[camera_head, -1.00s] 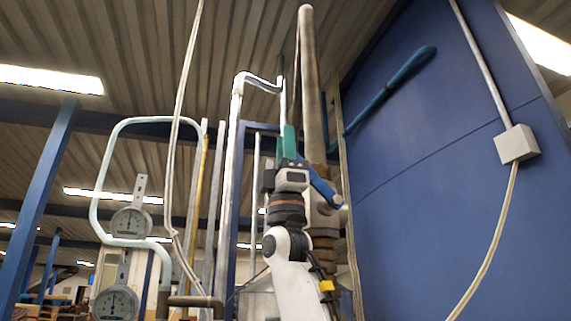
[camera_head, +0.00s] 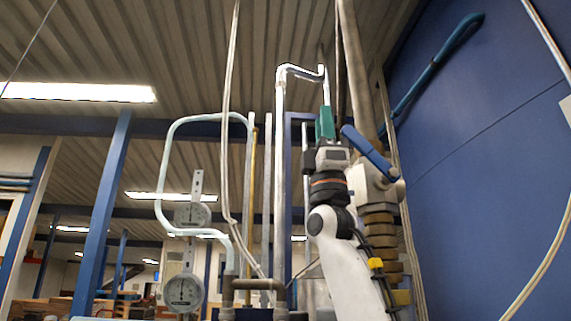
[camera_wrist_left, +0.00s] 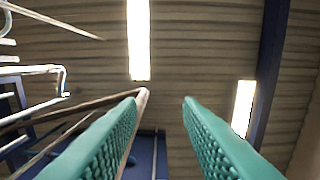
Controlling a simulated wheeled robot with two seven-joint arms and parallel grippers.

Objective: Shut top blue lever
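A blue lever (camera_head: 367,152) sits on a beige valve body (camera_head: 372,190) on the thick vertical pipe in the head view. It slants from upper left to lower right. A second, longer blue lever (camera_head: 437,66) shows higher up at the right, in front of the blue wall, slanting up to the right. My left gripper (camera_head: 325,122) points upward just left of the nearer lever's upper end; contact cannot be told. In the left wrist view the teal fingers (camera_wrist_left: 163,100) are apart with nothing held between them. My right gripper is not in view.
A thick vertical pipe (camera_head: 360,70) rises behind my left arm. White bent pipes (camera_head: 280,150) and two round dial gauges (camera_head: 183,292) stand to the left. A large blue wall (camera_head: 480,160) closes off the right side.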

